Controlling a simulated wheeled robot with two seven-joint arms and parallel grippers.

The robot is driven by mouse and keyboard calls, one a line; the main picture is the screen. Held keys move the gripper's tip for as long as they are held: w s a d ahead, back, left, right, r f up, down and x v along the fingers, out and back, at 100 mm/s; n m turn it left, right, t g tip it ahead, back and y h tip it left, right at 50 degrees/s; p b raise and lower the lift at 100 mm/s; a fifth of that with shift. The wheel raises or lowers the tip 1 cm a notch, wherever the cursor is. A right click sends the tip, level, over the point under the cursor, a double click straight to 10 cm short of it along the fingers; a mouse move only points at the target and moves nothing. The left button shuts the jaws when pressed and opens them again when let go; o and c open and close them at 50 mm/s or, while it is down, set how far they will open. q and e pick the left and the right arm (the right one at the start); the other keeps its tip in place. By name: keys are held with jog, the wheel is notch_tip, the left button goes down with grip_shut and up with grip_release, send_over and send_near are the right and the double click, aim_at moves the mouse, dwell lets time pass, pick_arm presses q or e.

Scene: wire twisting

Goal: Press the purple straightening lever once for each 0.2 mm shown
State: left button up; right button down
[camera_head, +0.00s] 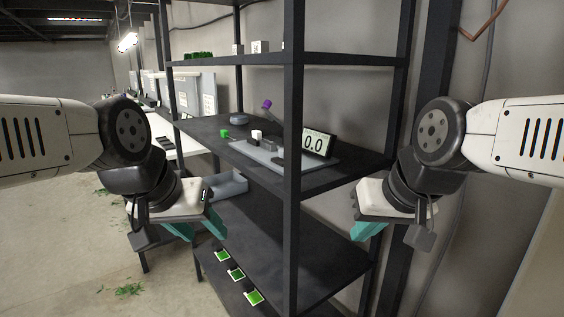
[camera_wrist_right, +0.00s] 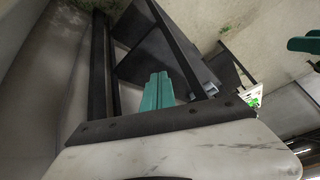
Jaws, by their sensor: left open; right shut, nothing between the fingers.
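The purple lever (camera_head: 266,104) sticks up at the back of a grey device base (camera_head: 270,158) on the middle shelf. A display (camera_head: 318,143) on the right of that base reads 0.0; a dark shelf post stands just at its left edge. My left gripper (camera_head: 197,226) is open and empty, in front of the shelf and below the device. My right gripper (camera_head: 369,230) is to the right of the shelf, apart from the lever. In the right wrist view its teal fingers (camera_wrist_right: 157,92) are together with nothing between them.
Dark shelf posts (camera_head: 293,120) stand in front.

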jog(key=w+d+r+m+t+h, duration=0.1)
jog(key=w+r+m+t, duration=0.2)
jog(key=w, duration=0.7)
jog(key=w+r+t+h, duration=0.1)
jog(key=w+r+t, duration=0.1)
jog(key=w+r, duration=0.65)
jog(key=w+a+r+t+y, duration=0.2)
jog(key=w+a+r+y, duration=0.1)
jog(key=w, duration=0.6)
jog(key=w+a+r+m+t+y, duration=0.1)
jog(key=w+a+r+y, duration=0.3)
jog(key=w, duration=0.5)
jog(key=a+t+y, duration=0.1)
jog(key=y, duration=0.1)
jog(key=shift+w+t+y, duration=0.25)
jog(key=shift+t+y, duration=0.15)
jog(key=shift+w, duration=0.1)
